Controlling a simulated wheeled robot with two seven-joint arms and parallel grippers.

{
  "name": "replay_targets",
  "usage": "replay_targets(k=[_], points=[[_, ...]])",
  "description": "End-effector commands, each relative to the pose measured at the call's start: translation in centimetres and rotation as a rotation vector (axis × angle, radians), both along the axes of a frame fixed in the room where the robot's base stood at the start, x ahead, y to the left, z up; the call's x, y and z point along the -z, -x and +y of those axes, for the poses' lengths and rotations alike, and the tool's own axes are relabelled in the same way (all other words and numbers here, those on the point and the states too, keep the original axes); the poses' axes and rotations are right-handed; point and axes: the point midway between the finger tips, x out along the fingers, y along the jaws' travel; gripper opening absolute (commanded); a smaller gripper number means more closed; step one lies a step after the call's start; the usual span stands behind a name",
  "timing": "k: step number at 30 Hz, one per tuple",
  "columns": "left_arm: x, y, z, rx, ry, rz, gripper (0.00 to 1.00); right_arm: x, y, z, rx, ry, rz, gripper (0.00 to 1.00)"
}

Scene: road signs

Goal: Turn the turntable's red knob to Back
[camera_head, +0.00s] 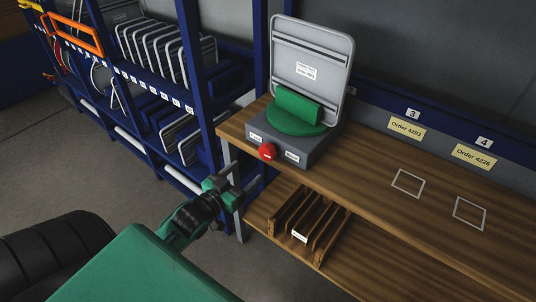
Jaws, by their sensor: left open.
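The turntable's grey base (315,152) stands at the left end of the wooden bench. Its red knob (267,151) is on the front face, between two small white labels that are too small to read with certainty. A green round plate with a green block (297,106) sits on top and holds a grey sign panel (311,50) upright, its back with two rails facing me. My left gripper (232,184) is open and empty, below and left of the knob, apart from it, in front of the bench's left end. My right gripper is not in view.
The wooden bench (380,180) runs right, with two white outlined squares and order labels 4203 and 4226 behind them. A slotted wooden rack (306,225) is on the lower shelf. A blue shelving rack (196,60) with grey panels stands close at left.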

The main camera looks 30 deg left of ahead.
Motion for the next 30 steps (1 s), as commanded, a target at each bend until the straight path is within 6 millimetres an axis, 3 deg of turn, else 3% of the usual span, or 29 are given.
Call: replay_targets(k=[18, 30], points=[[-0.1, -9.3, -0.7, -0.001, 0.000, -0.001, 0.69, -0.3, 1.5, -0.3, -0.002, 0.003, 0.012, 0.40], [0.0, -11.1, -0.9, 0.000, 0.000, 0.001, 0.69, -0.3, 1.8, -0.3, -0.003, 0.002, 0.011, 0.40]])
